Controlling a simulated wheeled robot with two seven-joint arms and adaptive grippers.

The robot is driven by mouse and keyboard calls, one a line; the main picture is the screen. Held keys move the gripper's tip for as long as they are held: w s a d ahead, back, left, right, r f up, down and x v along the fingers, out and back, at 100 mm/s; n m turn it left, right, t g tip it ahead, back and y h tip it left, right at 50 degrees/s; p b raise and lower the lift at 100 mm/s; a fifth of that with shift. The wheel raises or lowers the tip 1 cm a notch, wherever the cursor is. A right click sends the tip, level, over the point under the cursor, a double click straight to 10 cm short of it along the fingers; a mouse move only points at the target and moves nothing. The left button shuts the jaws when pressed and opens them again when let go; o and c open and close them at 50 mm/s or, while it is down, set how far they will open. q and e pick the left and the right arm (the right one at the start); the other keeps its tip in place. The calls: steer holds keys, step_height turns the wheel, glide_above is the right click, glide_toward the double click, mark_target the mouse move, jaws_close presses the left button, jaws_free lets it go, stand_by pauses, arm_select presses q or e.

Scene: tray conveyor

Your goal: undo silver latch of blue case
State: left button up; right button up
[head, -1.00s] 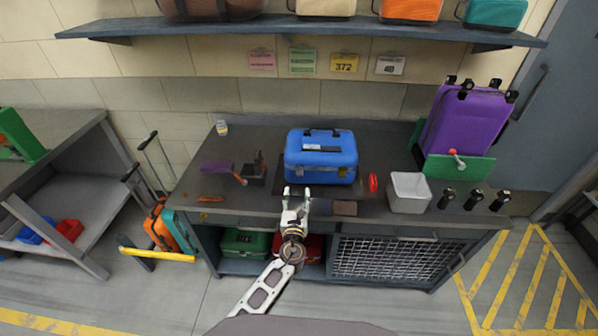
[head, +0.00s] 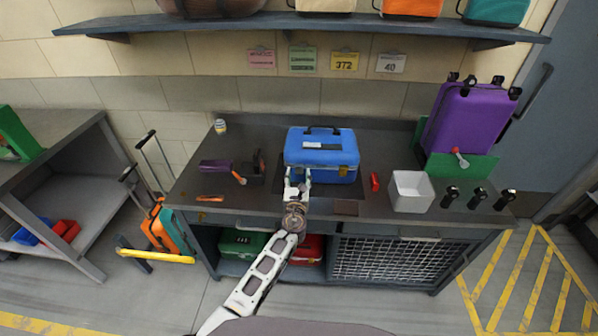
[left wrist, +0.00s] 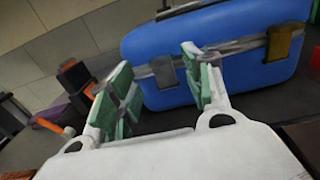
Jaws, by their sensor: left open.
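The blue case (head: 321,148) stands upright and closed on the dark workbench, with its handle on top. In the left wrist view the case (left wrist: 225,45) fills the upper right. Its silver latch (left wrist: 163,72) shows between my finger pads, and a brass latch (left wrist: 284,42) is farther right. The brass latch (head: 343,171) also shows in the head view; the silver one is hard to make out there behind the fingers. My left gripper (head: 297,177) is open and empty at the case's lower left front. Whether the fingers touch the case is unclear. My right gripper is not in view.
On the bench (head: 260,213), a purple-handled tool (head: 216,165) and a dark block (head: 256,168) lie left of the case. A red object (head: 375,182), a grey bin (head: 411,192) and several black-topped items stand right. A purple suitcase (head: 466,120) is at the far right. A shelf (head: 300,25) hangs above.

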mark_target(299, 168)
arm_select(q)
steer(key=shift+w+b, duration=0.6)
steer(key=shift+w, duration=1.4)
steer(key=shift+w+b, duration=0.25)
steer(key=shift+b, duration=0.05)
steer(key=shift+c, duration=0.3)
steer(key=c, duration=1)
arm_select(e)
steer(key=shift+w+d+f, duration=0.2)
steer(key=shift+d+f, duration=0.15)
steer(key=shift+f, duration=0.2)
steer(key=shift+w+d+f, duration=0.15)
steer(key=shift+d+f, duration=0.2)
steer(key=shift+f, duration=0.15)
